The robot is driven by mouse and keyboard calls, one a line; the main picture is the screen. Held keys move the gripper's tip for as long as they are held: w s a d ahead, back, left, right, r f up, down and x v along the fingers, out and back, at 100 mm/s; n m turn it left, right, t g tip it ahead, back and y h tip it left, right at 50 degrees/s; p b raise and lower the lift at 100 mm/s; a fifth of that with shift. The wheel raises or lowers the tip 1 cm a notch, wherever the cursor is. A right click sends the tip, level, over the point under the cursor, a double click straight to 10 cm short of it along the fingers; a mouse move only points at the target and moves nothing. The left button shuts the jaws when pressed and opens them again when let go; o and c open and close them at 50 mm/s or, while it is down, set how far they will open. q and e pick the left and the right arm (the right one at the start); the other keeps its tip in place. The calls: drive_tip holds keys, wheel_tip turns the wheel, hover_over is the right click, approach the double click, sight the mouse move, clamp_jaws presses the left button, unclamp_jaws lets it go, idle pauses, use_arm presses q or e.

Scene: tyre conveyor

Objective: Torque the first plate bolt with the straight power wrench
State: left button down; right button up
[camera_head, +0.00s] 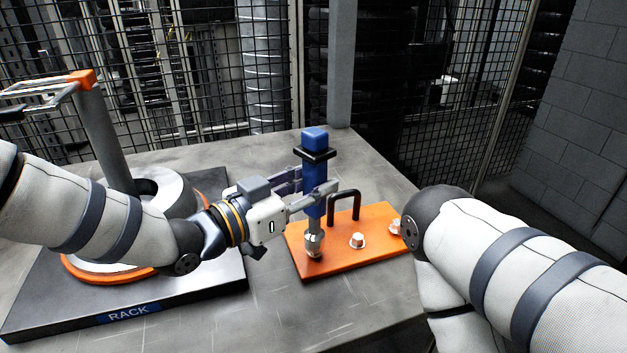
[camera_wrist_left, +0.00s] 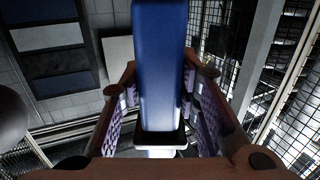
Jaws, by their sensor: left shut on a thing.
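The blue straight power wrench (camera_head: 315,165) stands upright over the left end of the orange plate (camera_head: 335,262). My left gripper (camera_head: 312,192) is shut on the wrench's blue body, below its black collar. In the left wrist view the wrench (camera_wrist_left: 158,65) fills the space between the fingers of my left gripper (camera_wrist_left: 160,105). The wrench's silver socket end (camera_head: 314,243) is down at the first bolt position, and the bolt under it is hidden. Two other bolts show on the plate, a middle bolt (camera_head: 357,240) and a right bolt (camera_head: 395,228). My right gripper is not in view.
A black handle (camera_head: 344,203) rises from the plate just right of the wrench. The dark rack base (camera_head: 190,291), with a post and orange ring, stands on the left. The grey table (camera_head: 350,310) is bare in front. Mesh fencing stands behind.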

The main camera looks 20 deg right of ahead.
use_arm(q)
drive_tip(key=shift+f+b, duration=0.3)
drive_tip(key=shift+f, duration=0.65)
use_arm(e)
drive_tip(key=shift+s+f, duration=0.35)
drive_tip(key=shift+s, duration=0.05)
use_arm(q)
drive_tip(key=shift+f, duration=0.3)
idle(1.3)
drive_tip(key=shift+f, duration=0.1)
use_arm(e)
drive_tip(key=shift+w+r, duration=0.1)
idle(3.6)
